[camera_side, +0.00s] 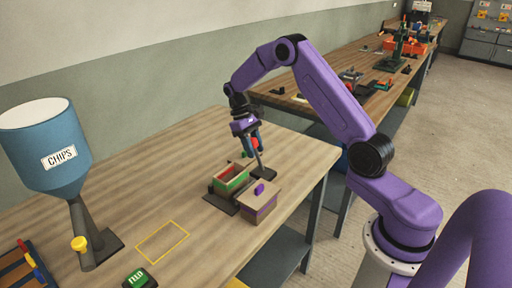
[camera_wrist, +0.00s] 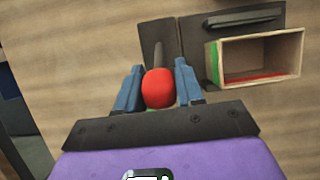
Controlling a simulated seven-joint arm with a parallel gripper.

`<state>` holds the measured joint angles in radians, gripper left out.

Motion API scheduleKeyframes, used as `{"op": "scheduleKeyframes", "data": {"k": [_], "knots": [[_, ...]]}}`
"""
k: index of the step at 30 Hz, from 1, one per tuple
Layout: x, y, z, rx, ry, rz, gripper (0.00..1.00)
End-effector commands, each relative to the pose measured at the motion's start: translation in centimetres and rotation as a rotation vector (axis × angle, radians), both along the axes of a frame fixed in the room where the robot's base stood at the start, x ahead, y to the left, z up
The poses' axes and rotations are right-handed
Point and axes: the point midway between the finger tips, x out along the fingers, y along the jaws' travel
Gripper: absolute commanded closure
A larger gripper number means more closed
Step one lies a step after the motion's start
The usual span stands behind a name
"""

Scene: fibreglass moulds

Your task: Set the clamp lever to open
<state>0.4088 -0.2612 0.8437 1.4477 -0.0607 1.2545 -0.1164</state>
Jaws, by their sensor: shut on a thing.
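The clamp lever shows in the wrist view as a dark grey bar with a rounded red knob (camera_wrist: 158,88). In the side view the grey lever bar (camera_side: 261,162) stands up, tilted, beside an open wooden box. My gripper (camera_wrist: 158,82) has its two blue fingers on either side of the red knob and is shut on it. In the side view my gripper (camera_side: 254,146) points down over the lever, and the fingers partly hide the knob. The lever's pivot is hard to make out.
A box with a purple knob (camera_side: 259,189) stands in front. A blue chips hopper (camera_side: 40,140), a yellow outline and a green button (camera_side: 140,278) are further left.

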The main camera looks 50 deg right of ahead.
Motion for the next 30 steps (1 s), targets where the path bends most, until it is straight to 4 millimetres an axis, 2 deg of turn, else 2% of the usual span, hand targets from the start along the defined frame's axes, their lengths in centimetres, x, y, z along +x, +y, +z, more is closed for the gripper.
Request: {"op": "scheduleKeyframes", "data": {"k": [1,20,21,22,30], "knots": [[0.5,0.05,0.06,-0.001,-0.018,0.002,1.0],[0.59,0.06,0.07,-0.001,-0.02,0.002,1.0],[0.59,0.06,0.07,-0.001,-0.02,0.002,0.54],[0.56,0.06,0.08,-0.001,-0.018,0.002,0.44],[0.35,0.02,0.0,-0.001,-0.01,0.001,0.43]]}}
